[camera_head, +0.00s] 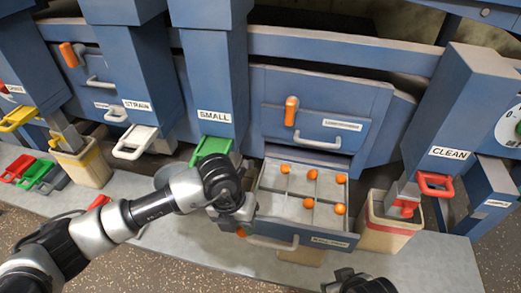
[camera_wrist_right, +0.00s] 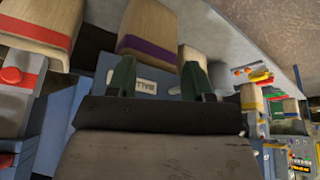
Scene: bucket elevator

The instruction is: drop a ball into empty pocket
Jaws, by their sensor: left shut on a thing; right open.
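A pulled-out drawer (camera_head: 296,240) in the head view is divided into pockets. Several orange balls (camera_head: 308,203) sit in its pockets, and the front-left pocket (camera_head: 270,205) shows no ball. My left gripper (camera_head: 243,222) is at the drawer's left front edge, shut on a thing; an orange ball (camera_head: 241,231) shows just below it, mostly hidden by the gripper. My right gripper (camera_wrist_right: 158,82) is open, its green fingers apart with nothing between them; only part of it shows at the bottom of the head view (camera_head: 357,284).
A beige bin (camera_head: 389,235) stands right of the drawer, under the chute marked CLEAN. The SMALL chute (camera_head: 213,90) with a green handle (camera_head: 212,147) rises behind my left arm. The grey ledge (camera_head: 430,262) at front right is clear.

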